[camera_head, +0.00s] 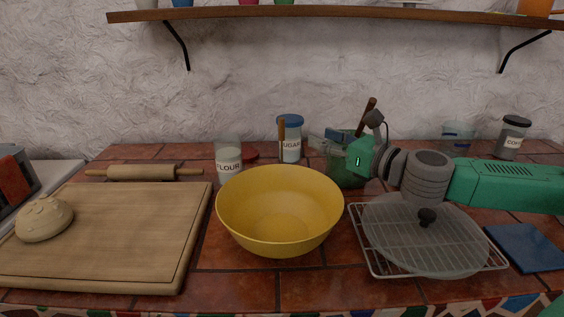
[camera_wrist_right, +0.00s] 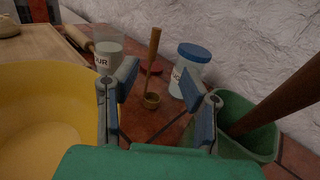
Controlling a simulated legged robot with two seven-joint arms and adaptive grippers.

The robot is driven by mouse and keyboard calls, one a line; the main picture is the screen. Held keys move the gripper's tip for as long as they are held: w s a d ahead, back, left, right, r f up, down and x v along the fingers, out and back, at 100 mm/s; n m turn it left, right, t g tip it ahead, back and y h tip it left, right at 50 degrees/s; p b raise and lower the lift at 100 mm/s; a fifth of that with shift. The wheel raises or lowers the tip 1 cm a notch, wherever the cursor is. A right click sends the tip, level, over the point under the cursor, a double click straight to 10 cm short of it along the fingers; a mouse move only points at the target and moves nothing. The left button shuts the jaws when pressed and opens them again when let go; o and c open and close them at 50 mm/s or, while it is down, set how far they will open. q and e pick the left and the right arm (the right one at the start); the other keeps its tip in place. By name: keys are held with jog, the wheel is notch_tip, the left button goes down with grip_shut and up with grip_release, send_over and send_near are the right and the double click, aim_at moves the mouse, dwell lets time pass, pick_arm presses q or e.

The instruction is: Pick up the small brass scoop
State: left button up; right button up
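The small brass scoop stands upright on the tiles, its brown handle (camera_head: 282,137) showing in front of the sugar jar in the head view. In the right wrist view its handle (camera_wrist_right: 154,50) rises from a small round brass bowl (camera_wrist_right: 151,100). My right gripper (camera_head: 322,141) is open and empty, to the right of the scoop and pointing toward it. In the right wrist view the scoop appears between the two fingers (camera_wrist_right: 158,75), apart from both and beyond them. My left gripper is not in view.
The yellow bowl (camera_head: 280,210) stands in front of the scoop. The flour jar (camera_head: 228,160) is left, the blue-lidded sugar jar (camera_head: 291,145) close behind. A green container (camera_head: 347,170) with a wooden handle sits under my right gripper. A wire rack (camera_head: 380,265) lies right.

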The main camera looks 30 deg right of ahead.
aim_at(284, 125)
jog(key=shift+a+b+x, duration=0.15)
jog(key=shift+b+x, duration=0.75)
jog(key=shift+x, duration=2.2)
jog(key=shift+a+b+x, duration=0.2)
jog(key=shift+b+x, duration=0.65)
jog(key=shift+x, duration=2.25)
jog(key=shift+s, duration=0.1)
jog(key=shift+d, duration=0.1)
jog(key=shift+c, duration=0.5)
grip_shut()
